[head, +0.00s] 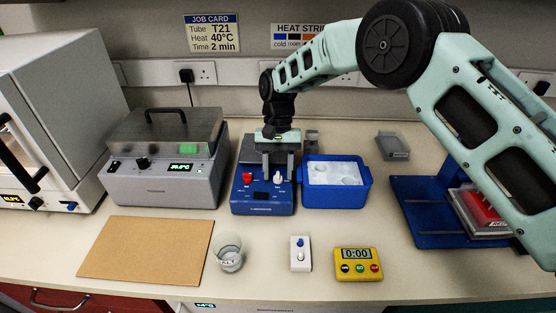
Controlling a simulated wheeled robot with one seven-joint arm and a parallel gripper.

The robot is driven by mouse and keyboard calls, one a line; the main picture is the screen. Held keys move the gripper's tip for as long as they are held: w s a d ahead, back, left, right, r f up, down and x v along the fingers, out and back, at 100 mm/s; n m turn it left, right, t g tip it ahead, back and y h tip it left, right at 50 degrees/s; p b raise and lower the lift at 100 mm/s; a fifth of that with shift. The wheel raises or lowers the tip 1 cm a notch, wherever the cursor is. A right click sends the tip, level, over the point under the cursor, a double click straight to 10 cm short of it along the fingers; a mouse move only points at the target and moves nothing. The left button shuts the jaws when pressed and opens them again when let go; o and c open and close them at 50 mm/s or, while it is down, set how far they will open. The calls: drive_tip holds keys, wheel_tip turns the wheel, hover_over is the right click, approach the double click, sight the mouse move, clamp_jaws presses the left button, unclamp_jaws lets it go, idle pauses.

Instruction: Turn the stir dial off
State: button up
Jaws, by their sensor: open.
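The blue stirrer unit (263,208) stands at the middle of the bench, with a dark display on its front. A red dial (247,178) is on the left of its sloped face and a white dial (278,177) on the right. The labels under the dials are too small to read surely. My gripper (278,171) points down over the right side of the unit, its two fingers apart, one on each side of the white dial as seen from here. I cannot tell whether they touch it. The unit's top plate is partly hidden behind my gripper.
A grey lidded heater (165,186) stands on the left, and a blue ice tub (336,195) close on the right. In front are a brown board (147,249), a glass beaker (229,252), a small two-button box (300,253) and a yellow timer (358,264).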

drive_tip(key=b+v, duration=0.1)
drive_tip(key=v, duration=1.6)
drive_tip(key=shift+r, duration=0.25)
